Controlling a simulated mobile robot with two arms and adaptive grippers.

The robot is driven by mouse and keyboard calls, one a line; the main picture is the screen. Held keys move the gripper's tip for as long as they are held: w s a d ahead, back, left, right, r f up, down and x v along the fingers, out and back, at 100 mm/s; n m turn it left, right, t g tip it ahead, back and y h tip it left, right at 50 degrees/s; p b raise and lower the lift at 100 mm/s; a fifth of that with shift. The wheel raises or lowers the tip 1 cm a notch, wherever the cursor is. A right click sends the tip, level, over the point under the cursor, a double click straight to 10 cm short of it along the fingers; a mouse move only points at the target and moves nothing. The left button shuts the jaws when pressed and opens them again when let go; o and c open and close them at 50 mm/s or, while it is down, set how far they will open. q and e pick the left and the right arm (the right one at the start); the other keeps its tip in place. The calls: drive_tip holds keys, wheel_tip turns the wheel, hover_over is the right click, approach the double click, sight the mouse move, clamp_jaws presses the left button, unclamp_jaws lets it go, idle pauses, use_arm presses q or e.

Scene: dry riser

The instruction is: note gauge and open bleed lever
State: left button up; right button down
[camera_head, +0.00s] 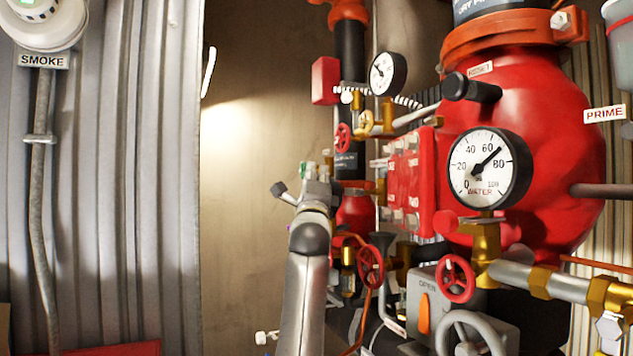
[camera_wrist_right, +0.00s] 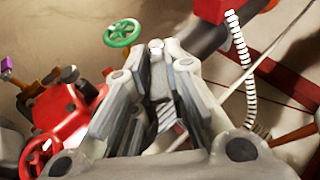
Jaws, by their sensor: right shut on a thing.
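The large round water gauge (camera_head: 489,170) faces me on the front of the big red valve body; its black needle points up and right, between 60 and 80. A smaller white gauge (camera_head: 387,74) stands higher and further back, its figures too small to read. My right gripper (camera_head: 317,178) is raised beside the red pipework. In the right wrist view its fingers (camera_wrist_right: 157,58) are closed on a small pale grey end, seemingly the bleed lever (camera_wrist_right: 156,46), mostly hidden between them. A green handwheel (camera_wrist_right: 123,32) lies just beyond the fingertips. My left gripper is out of view.
Red handwheels (camera_head: 456,279) and a grey box marked OPEN with an orange handle (camera_head: 424,313) sit low in front. Brass pipe (camera_head: 545,280) runs to the right.

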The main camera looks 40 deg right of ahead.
drive_tip(key=shift+f, duration=0.1)
drive_tip(key=c, duration=1.7)
unclamp_jaws()
drive_tip(key=v, duration=1.2)
